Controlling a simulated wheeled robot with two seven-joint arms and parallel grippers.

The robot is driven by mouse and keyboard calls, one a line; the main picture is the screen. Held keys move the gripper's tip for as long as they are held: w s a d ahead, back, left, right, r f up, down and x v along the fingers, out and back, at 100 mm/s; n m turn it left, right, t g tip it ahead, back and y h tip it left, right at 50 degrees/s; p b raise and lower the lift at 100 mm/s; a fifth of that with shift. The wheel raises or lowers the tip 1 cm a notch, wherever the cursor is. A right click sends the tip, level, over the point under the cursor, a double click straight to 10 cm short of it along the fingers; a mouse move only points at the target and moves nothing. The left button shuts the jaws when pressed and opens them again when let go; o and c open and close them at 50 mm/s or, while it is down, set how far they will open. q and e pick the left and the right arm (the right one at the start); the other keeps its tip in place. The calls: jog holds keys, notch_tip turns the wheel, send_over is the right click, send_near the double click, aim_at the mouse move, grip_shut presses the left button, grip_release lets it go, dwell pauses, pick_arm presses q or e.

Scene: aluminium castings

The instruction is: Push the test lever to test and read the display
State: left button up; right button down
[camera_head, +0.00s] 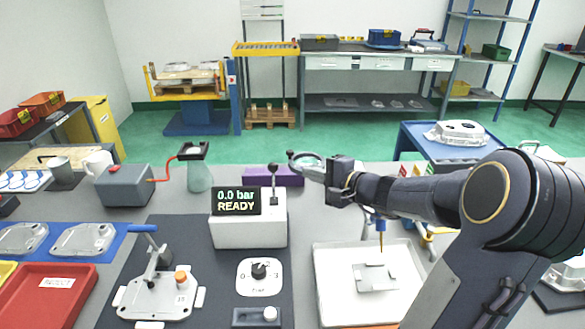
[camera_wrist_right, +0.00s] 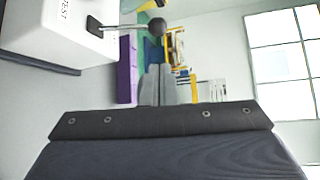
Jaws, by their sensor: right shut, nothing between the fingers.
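The white test unit (camera_head: 248,232) stands on the dark mat. Its display (camera_head: 236,201) reads "0.0 bar READY". The test lever (camera_head: 273,180), a thin stem with a black ball knob, stands upright at the unit's right side. In the right wrist view the knob (camera_wrist_right: 157,27) and part of the white housing (camera_wrist_right: 60,30) marked "TEST" show at upper left. My right gripper (camera_head: 312,172) is just right of the lever, with a visible gap to it. Its fingers (camera_wrist_right: 166,85) are shut and empty. My left gripper is not in view.
A casting (camera_head: 155,297) with a blue-handled clamp sits front left of the unit. A round dial (camera_head: 260,272) lies in front of it. A purple block (camera_head: 288,177) stands behind the lever. A white tray (camera_head: 330,305) is at right, under my arm.

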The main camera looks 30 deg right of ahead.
aim_at(273, 182)
jog(key=p+x, duration=0.1)
jog(key=x, duration=0.8)
jog(key=shift+w+a+f+p, duration=0.1)
jog(key=shift+w+p, duration=0.2)
jog(key=shift+p, duration=0.05)
